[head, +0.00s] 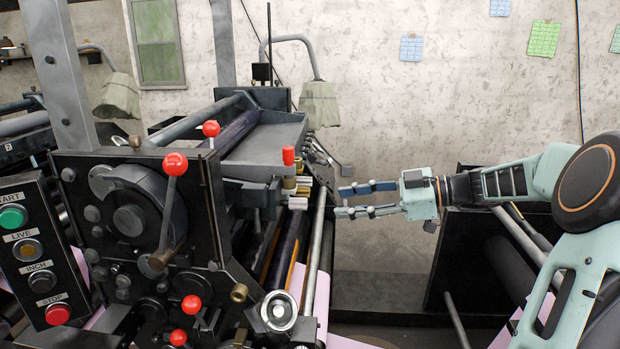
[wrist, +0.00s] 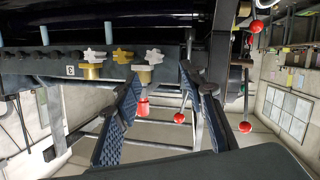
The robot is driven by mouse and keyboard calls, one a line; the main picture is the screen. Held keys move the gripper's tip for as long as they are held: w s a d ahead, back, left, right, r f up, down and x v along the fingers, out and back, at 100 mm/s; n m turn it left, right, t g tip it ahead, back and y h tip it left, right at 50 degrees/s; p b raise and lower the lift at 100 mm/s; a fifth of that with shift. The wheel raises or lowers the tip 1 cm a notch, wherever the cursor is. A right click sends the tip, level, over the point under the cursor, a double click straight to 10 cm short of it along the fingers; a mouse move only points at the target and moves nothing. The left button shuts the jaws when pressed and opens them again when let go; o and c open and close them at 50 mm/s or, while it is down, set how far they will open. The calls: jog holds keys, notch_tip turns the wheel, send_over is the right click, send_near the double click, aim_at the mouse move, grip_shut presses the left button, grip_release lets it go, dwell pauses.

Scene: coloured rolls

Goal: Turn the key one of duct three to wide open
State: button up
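My gripper (head: 341,201) is open and empty, right of the press's row of keys in the head view, apart from them. The fingers also show in the wrist view (wrist: 161,82), spread around the key nearest the middle. Star-shaped keys line a dark rail (wrist: 30,82): a silver key (wrist: 94,56) on a brass body, a brass-coloured key (wrist: 123,56), and a silver key (wrist: 153,57) with a brass body and a red cylinder (wrist: 142,106). In the head view the keys (head: 297,203) look small and crowded. I cannot tell which is key one of duct three.
Red-ball levers (head: 175,164) rise on the black press side. A control box (head: 40,250) with coloured buttons stands at the left. A metal bar (head: 318,240) runs just left of my fingertips. Open space lies above my gripper before the wall.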

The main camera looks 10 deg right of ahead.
aim_at(294, 203)
jog(key=w+a+f+n+h+p, duration=0.1)
jog(key=w+a+f+n+p, duration=0.1)
jog(key=w+a, duration=0.3)
jog(key=a+p, duration=0.1)
jog(key=a, duration=0.2)
jog(key=shift+w+f+n+p, duration=0.15)
jog(key=shift+w+n+p, duration=0.1)
jog(key=shift+n+p, duration=0.15)
grip_shut()
